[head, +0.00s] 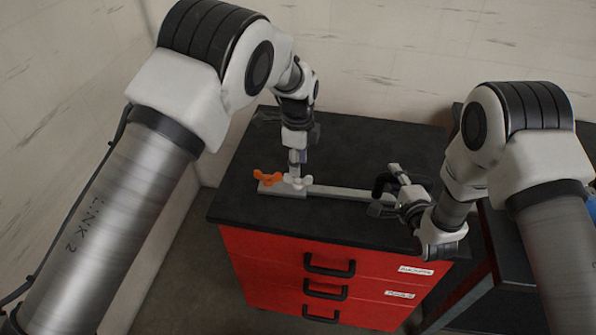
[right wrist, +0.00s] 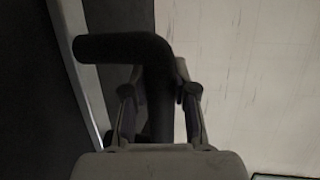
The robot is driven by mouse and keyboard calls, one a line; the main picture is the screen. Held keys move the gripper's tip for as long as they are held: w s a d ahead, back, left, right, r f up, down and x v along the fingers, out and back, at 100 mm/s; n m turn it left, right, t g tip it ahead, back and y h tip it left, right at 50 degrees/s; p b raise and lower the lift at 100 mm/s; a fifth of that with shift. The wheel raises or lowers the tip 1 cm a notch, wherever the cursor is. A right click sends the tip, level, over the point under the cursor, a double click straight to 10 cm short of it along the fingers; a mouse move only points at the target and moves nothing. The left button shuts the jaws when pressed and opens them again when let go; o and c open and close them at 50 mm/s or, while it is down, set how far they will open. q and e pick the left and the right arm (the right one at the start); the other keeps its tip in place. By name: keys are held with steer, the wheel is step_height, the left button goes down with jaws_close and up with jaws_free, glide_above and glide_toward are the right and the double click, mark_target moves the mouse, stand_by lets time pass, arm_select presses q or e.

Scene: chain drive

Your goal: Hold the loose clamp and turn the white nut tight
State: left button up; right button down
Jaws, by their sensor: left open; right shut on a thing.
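A grey metal bar (head: 345,192) lies on the black top of a red cabinet, with an orange wing-shaped nut (head: 268,178) and a white wing-shaped nut (head: 297,182) at its left end. My left gripper (head: 297,158) is open and points down just above the white nut; whether it touches the nut cannot be told. My right gripper (head: 388,192) is at the bar's right end, shut on the clamp's dark handle (head: 379,184). In the right wrist view the bent black handle (right wrist: 120,47) passes between the fingers (right wrist: 158,105).
The red cabinet (head: 275,262) has drawers with black handles and white labels. Its black top (head: 350,145) is clear behind the bar. Pale walls stand behind and to the left. Another dark surface (head: 515,240) stands at the right.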

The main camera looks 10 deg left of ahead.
mark_target(298, 180)
arm_select(q)
step_height(298, 180, up, 8)
steer(key=shift+f, duration=0.2)
arm_select(e)
steer(key=c, duration=0.8)
jaws_free()
steer(key=shift+c, duration=0.2)
